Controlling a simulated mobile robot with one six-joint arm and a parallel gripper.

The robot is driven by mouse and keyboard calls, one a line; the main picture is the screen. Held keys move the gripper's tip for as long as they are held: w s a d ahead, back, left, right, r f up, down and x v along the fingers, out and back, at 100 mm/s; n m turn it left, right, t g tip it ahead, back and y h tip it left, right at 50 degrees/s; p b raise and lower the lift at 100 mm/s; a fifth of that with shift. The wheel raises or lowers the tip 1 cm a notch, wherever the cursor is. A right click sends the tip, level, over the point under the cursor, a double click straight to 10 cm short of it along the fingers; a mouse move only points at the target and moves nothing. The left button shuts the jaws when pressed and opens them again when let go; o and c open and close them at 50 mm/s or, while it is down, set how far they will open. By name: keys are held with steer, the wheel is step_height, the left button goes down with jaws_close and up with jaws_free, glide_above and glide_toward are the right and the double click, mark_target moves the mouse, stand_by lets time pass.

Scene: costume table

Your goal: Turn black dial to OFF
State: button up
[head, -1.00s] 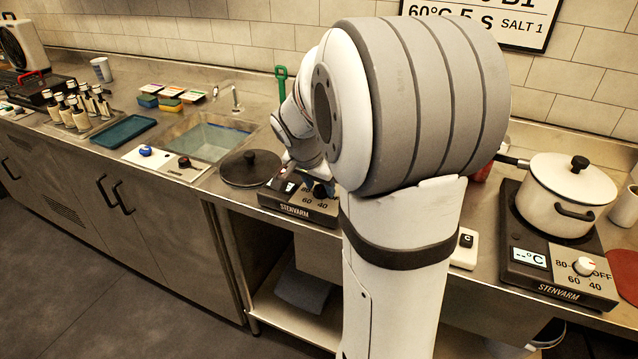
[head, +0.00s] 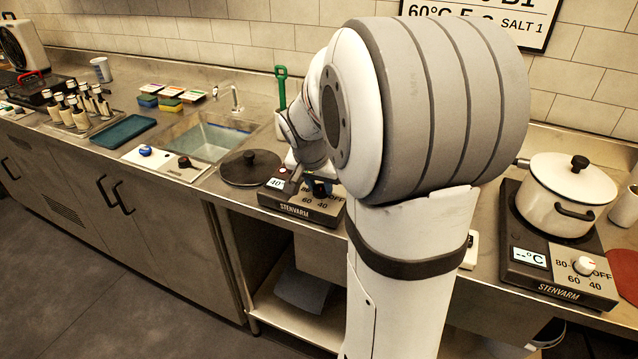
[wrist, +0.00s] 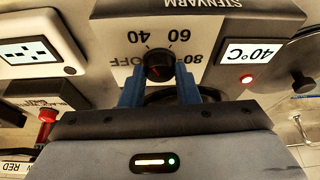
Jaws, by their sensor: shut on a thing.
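The black dial (wrist: 158,64) sits on the front panel of a grey STENVARM hotplate (wrist: 222,20), seen upside down in the wrist view, among the marks 40, 60, 80 and OFF. The hotplate's display (wrist: 252,54) reads 40°C and a red light (wrist: 246,80) is lit beside it. My gripper (wrist: 158,78) is shut on the dial, one blue finger on each side. The dial's pointer is too small to read surely. In the head view the hotplate (head: 300,208) is partly behind my arm and the dial is hidden.
A second hotplate (head: 558,290) with a white dial (head: 585,266) bears a white lidded pot (head: 556,200) at the right. A black round lid (head: 251,168) lies left of the first hotplate. A sink (head: 210,138) is farther left.

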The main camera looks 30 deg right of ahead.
steer(key=n, duration=0.1)
steer(key=n+t+y+p, duration=0.1)
steer(key=n, duration=0.1)
steer(key=shift+s+d+r+n, duration=0.1)
steer(key=shift+d+n, duration=0.05)
steer(key=shift+n, duration=0.15)
steer(key=n+y, duration=0.1)
steer(key=n, duration=0.1)
steer(key=shift+d+n, duration=0.1)
steer(key=shift+n, duration=0.2)
steer(key=n+b, duration=0.1)
steer(key=n+y+b, duration=0.1)
steer(key=n+b, duration=0.1)
steer(key=shift+d+f+t, duration=0.1)
steer(key=shift+f+t, duration=0.15)
steer(key=shift+t, duration=0.05)
steer(key=shift+r+n+y+b, duration=0.1)
steer(key=shift+n+y+b, duration=0.7)
steer(key=shift+n+b, duration=0.6)
steer(key=shift+n, duration=0.3)
steer(key=o, duration=0.9)
steer(key=shift+o, duration=0.2)
steer(key=shift+r, duration=0.1)
